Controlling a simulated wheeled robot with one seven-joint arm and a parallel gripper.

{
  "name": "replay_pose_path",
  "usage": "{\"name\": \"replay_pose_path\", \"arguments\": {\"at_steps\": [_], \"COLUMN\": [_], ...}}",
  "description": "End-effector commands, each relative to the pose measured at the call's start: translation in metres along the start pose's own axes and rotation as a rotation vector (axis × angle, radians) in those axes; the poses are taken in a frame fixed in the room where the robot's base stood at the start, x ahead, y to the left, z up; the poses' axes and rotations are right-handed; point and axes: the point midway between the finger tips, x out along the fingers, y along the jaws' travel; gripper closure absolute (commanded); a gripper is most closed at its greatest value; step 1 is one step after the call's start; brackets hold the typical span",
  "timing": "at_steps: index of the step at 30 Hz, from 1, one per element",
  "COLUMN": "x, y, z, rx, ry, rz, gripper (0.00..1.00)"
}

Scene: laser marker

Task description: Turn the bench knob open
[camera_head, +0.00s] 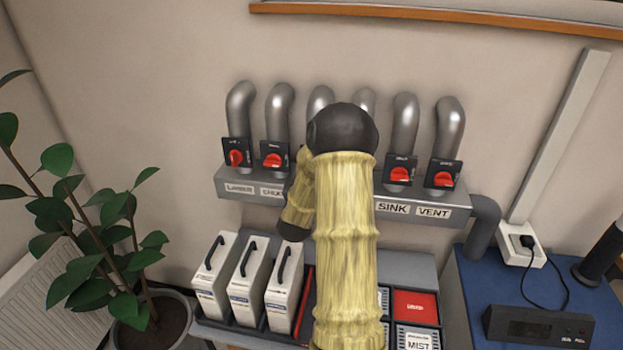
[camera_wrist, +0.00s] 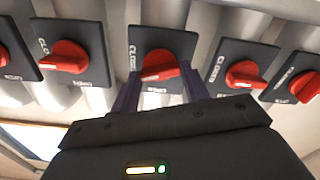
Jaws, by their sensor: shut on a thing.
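A row of red knobs on black plates sits at the foot of grey pipes on a wall manifold (camera_head: 345,202). In the wrist view my gripper (camera_wrist: 161,84) has a purple finger on each side of the middle red knob (camera_wrist: 159,66) and is shut on it. The word CLOSED shows on that knob's plate; its lower label is too small and partly covered to read. In the head view my arm hides the middle knobs and their labels, and the gripper itself cannot be seen.
Neighbouring knobs stand close on the left (camera_wrist: 66,57) and right (camera_wrist: 245,74) of my gripper. Below the manifold are white boxes with black handles (camera_head: 252,280). A leafy plant (camera_head: 105,230) is at left, a blue bench (camera_head: 480,275) at right.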

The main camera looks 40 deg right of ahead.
Motion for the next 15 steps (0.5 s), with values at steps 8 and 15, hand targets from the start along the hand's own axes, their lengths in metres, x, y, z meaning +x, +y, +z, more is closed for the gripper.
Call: {"name": "replay_pose_path", "arguments": {"at_steps": [8,15], "x": [-0.0003,-0.0003], "y": [-0.0014,-0.0013], "z": [0.0021,0.0014], "rx": [-0.262,-0.491], "ry": [0.003,0.001], "rz": [0.001,0.001], "gripper": [0.77,0.77]}}
